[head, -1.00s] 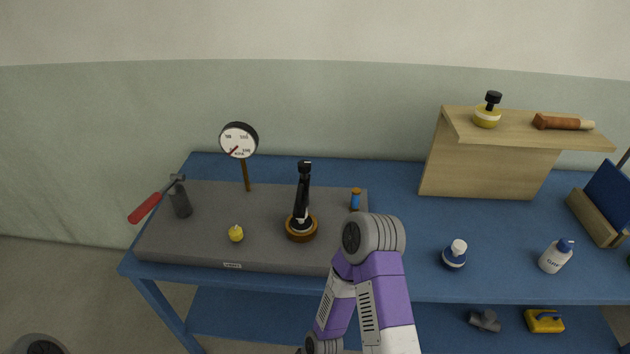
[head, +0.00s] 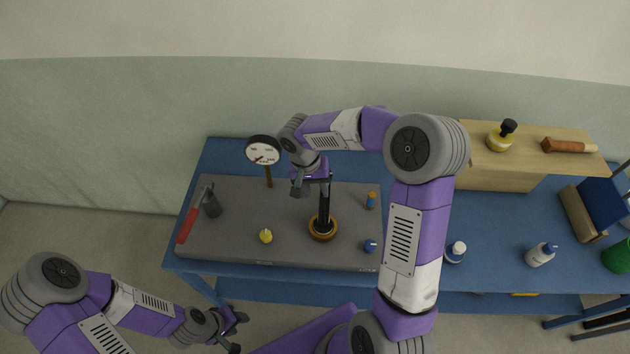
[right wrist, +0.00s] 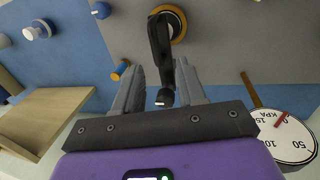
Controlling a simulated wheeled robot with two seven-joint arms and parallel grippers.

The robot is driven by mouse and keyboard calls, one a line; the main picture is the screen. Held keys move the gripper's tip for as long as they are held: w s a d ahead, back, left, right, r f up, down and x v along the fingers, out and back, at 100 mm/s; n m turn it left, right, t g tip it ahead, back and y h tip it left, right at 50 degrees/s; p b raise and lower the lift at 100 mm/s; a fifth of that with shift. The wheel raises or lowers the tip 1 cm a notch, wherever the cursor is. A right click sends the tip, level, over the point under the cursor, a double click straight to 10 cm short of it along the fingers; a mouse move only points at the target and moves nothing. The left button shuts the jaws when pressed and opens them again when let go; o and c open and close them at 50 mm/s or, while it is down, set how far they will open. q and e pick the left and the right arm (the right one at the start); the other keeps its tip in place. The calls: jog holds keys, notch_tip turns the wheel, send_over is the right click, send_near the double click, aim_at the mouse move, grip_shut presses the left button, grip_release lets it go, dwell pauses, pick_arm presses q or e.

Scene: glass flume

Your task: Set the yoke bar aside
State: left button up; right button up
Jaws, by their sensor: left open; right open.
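A black upright piece (head: 324,210) stands on a round brass-coloured base (head: 323,229) on the grey plate; its top seems to be the yoke bar, but I cannot tell where the bar ends and the post begins. My right gripper (head: 311,187) is open at the top of this piece. In the right wrist view the black piece (right wrist: 162,60) runs down between the two open fingers of my right gripper (right wrist: 161,88), with a gap on either side. My left gripper (head: 238,330) is open and empty in front of the bench, away from the plate.
White bottles (head: 541,255) stand on the blue bench at right, near a wooden shelf (head: 485,180). The plate's front left is mostly clear.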

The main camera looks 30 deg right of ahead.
aim_at(324, 207)
jog(key=f, duration=0.2)
jog(key=s+d+f, duration=0.1)
jog(key=f, duration=0.3)
jog(key=shift+s+d+f, duration=0.15)
jog(key=shift+d+f, duration=0.05)
jog(key=shift+s+f, duration=0.1)
jog(key=shift+s, duration=0.05)
grip_shut()
